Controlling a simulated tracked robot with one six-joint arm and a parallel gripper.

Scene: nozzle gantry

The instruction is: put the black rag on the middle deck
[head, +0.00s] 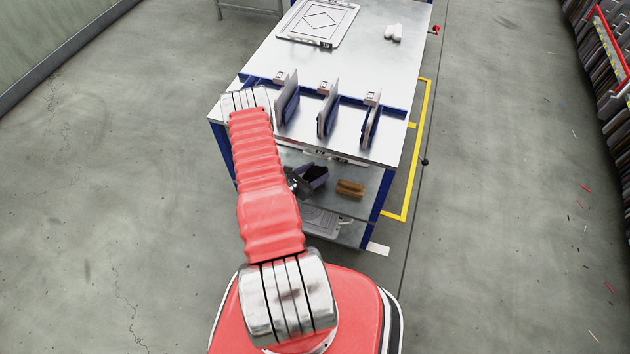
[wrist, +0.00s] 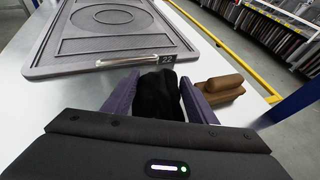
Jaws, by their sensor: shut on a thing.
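The black rag (wrist: 158,94) is a dark crumpled bundle between the two purple fingers of my gripper (wrist: 158,101) in the wrist view. My gripper is shut on it. In the head view, the rag (head: 318,171) and my gripper (head: 312,178) show at the front of the gantry, below the top surface, over the middle deck (head: 331,196). I cannot tell whether the rag touches the deck. The fingers hide the rag's sides.
A brown block (head: 350,188) sits on the middle deck, just right of my gripper. A grey tray marked 22 (wrist: 110,32) with a metal handle lies ahead. The top surface (head: 340,75) overhangs the deck. Upright plates (head: 327,110) stand on top. A lower shelf holds another tray (head: 321,222).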

